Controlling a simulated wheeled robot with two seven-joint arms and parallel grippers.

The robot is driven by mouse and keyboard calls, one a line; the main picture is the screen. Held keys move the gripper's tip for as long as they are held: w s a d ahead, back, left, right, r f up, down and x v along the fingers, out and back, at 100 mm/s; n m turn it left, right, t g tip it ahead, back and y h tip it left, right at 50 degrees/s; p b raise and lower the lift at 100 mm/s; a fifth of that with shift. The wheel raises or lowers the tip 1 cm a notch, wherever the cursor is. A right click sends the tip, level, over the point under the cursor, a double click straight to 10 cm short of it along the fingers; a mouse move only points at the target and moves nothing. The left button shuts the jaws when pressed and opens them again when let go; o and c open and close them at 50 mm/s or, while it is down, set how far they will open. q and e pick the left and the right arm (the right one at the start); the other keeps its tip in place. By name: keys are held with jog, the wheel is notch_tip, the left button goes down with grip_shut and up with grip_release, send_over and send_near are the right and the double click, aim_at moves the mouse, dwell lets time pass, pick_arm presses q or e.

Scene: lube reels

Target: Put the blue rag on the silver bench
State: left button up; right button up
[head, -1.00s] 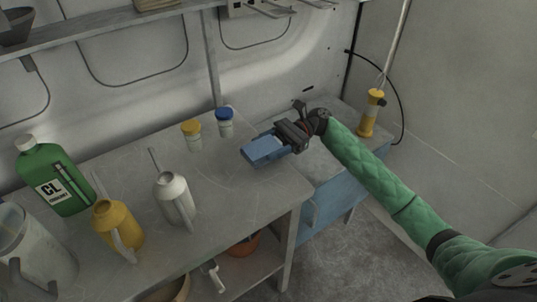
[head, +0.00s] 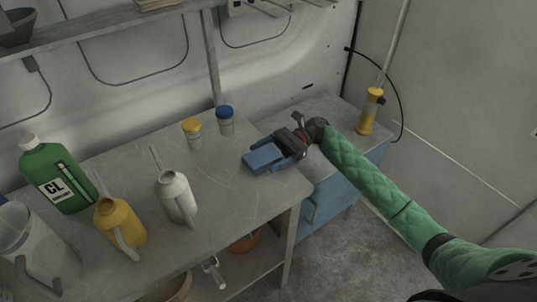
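The blue rag (head: 264,158) is a flat, folded blue piece over the right end of the silver bench (head: 232,195), close to its top. I cannot tell whether it touches the bench. My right gripper (head: 284,147), on the green-sleeved arm from the right, is at the rag's right end and appears shut on it. Its fingertips are partly hidden by the rag and the angle. My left gripper is not in view.
A yellow-capped jar (head: 191,132) and a blue-capped jar (head: 225,121) stand behind the rag. A white can (head: 176,198), yellow can (head: 118,224), green bottle (head: 58,180) and clear jug (head: 35,250) stand left. A blue cabinet (head: 345,180) with a yellow pump (head: 369,114) adjoins the bench.

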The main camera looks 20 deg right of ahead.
jog(key=shift+r, duration=0.1)
jog(key=shift+w+d, duration=0.1)
jog(key=shift+d, duration=0.1)
jog(key=b+v, duration=0.2)
jog(key=v, duration=0.6)
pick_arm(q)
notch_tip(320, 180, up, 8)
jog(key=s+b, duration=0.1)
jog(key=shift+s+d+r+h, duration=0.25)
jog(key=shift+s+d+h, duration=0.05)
pick_arm(e)
jog(key=shift+v, duration=1.8)
